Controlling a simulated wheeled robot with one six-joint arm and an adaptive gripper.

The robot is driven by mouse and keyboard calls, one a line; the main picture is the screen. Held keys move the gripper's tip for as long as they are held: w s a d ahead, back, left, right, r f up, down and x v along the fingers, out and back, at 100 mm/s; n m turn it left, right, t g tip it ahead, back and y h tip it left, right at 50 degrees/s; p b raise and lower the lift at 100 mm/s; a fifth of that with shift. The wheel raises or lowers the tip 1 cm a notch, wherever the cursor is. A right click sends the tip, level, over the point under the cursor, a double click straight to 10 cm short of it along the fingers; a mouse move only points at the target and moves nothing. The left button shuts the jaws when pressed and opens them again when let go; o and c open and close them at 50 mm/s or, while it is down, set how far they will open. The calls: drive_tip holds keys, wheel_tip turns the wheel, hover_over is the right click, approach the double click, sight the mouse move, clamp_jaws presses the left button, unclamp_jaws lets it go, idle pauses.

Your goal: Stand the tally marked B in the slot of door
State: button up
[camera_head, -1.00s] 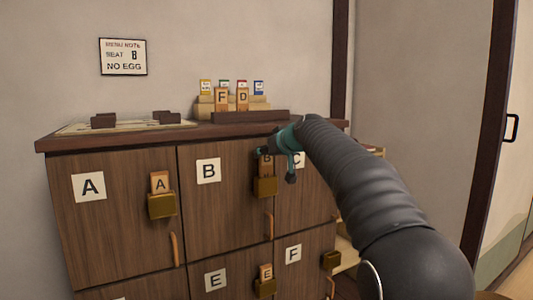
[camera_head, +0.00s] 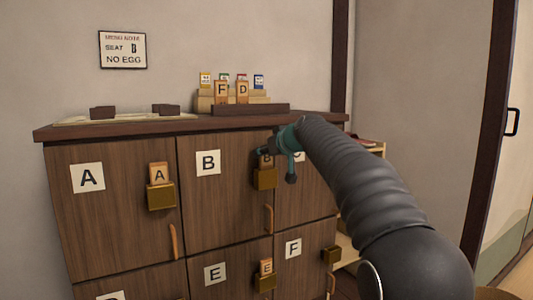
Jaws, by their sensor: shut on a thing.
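The wooden tally marked B (camera_head: 266,162) stands upright at the brass slot holder (camera_head: 264,179) on door B (camera_head: 225,205). Its lower part is hidden by the holder, and its upper right is partly covered by my gripper. My gripper (camera_head: 275,156) is shut on the tally's upper part. The white B label (camera_head: 208,162) is on the same door, left of the slot. How deep the tally sits in the slot cannot be told.
Tally A (camera_head: 158,173) stands in the slot of door A (camera_head: 110,215). Tally E (camera_head: 266,267) stands in a lower slot. Tallies F (camera_head: 221,93) and D (camera_head: 243,93) stand in a rack on the cabinet top (camera_head: 170,130). My arm covers much of door C.

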drive_tip(key=shift+f, duration=0.15)
drive_tip(key=o, duration=1.7)
drive_tip(key=shift+r+p, duration=3.1)
drive_tip(key=shift+r, duration=0.4)
